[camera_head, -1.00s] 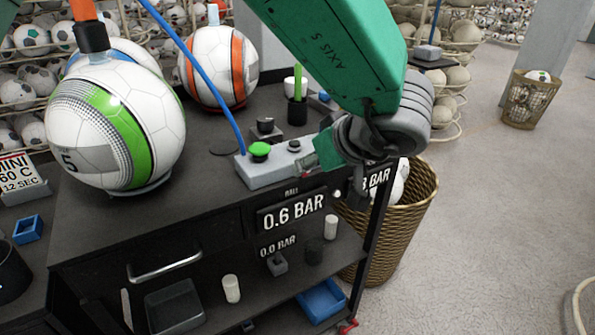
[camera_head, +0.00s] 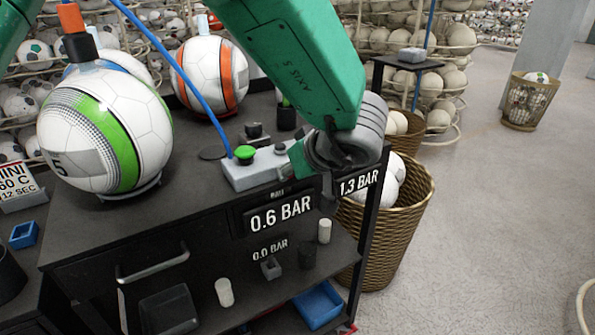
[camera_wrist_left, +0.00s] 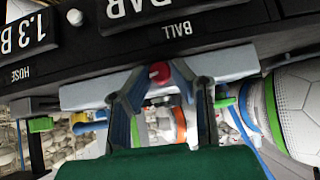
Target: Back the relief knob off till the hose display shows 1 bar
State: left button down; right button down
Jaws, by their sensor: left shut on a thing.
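My left gripper (camera_head: 286,171) is at the right end of the pale control block (camera_head: 250,172) on the cart top. In the left wrist view its two fingers (camera_wrist_left: 160,86) close around the red knob (camera_wrist_left: 159,73) on the block's side. In the head view the fingers and knob are mostly hidden by the wrist. The hose display (camera_head: 360,183) on the cart's front right reads 1.3 BAR; it also shows partly in the left wrist view (camera_wrist_left: 26,36). The ball display (camera_head: 281,214) reads 0.6 BAR. My right gripper is out of view.
A green button (camera_head: 245,153) and a blue hose (camera_head: 196,80) are on the block. A white-green ball (camera_head: 105,130) and an orange-striped ball (camera_head: 211,72) stand on the cart (camera_head: 130,232). A wicker basket (camera_head: 393,240) stands close on the right. Open floor lies beyond.

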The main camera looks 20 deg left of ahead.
pick_arm(q)
jog(key=shift+a, duration=0.2)
jog(key=t+h+b, duration=0.1)
jog(key=n+t+h+b, duration=0.2)
jog(key=b, duration=0.1)
jog(key=shift+s+d+f+t, duration=0.1)
jog(key=shift+s+f+t, duration=0.1)
jog(key=shift+s+t, duration=0.15)
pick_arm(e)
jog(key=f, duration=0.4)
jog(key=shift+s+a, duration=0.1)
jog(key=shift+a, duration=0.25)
pick_arm(q)
jog(key=shift+w, duration=0.1)
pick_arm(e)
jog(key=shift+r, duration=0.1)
pick_arm(q)
jog(key=c, duration=1.4)
grip_release()
